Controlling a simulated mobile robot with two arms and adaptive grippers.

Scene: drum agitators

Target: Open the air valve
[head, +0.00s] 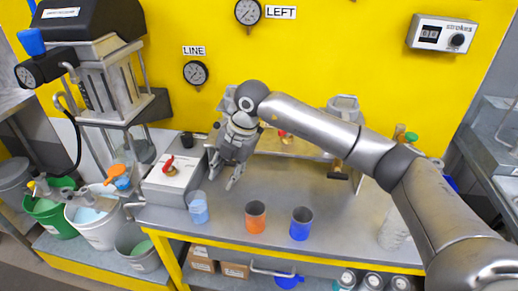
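A grey box (172,182) sits at the left end of the workbench, with a small red lever (168,162) and a brass-coloured fitting on its top. A second small red part (282,133) shows behind my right arm, partly hidden by it. No label shows which one is the air valve. My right gripper (223,178) hangs over the bench, just right of the grey box. Its fingers point down, stand apart and hold nothing. It is not touching the red lever. My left gripper is not in view.
A clear cup of blue liquid (198,208), an orange cup (256,217) and a blue cup (301,223) stand along the bench front (225,222). Gauges marked LINE (196,73) and LEFT (248,12) hang on the yellow wall. Buckets (97,218) stand at left.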

